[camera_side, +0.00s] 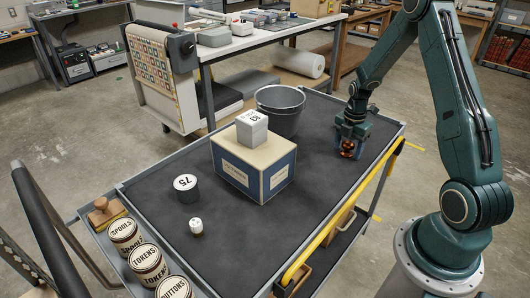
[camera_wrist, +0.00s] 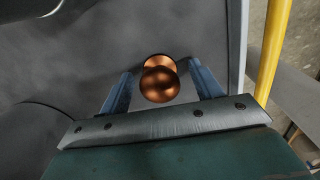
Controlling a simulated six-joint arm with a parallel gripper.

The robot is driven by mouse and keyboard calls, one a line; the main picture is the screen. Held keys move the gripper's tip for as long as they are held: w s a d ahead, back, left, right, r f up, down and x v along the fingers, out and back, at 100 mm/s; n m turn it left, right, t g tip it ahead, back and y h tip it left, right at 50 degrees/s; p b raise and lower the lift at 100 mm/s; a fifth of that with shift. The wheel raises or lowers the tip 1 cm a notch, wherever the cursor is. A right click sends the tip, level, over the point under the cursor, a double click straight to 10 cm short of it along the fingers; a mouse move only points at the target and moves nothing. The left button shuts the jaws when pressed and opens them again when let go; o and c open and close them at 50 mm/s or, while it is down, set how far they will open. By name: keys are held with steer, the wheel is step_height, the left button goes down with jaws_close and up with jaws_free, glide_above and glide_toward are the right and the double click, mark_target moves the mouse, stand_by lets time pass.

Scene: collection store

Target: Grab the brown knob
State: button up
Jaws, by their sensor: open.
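The brown knob (camera_side: 347,148) is a shiny copper-brown piece on the dark cart top, near its right edge. In the wrist view the knob (camera_wrist: 159,80) shows a round front and a second round part behind it. My gripper (camera_side: 350,140) is over the knob. In the wrist view my gripper (camera_wrist: 158,82) is open, with one blue finger on each side of the knob. A gap shows between the knob and each finger. The knob's underside is hidden.
A metal bucket (camera_side: 280,112), a blue-and-cream box (camera_side: 253,172) with a grey block (camera_side: 252,128) on it, a dark "75" cylinder (camera_side: 186,188) and a small white piece (camera_side: 196,226) stand left of my gripper. A yellow rail (camera_side: 340,220) runs along the cart's near right side.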

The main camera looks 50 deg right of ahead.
mark_target(349, 142)
steer(key=c, duration=1.2)
steer(key=shift+o, duration=0.2)
steer(key=shift+r, duration=0.1)
step_height(349, 142, up, 20)
stand_by(0.3)
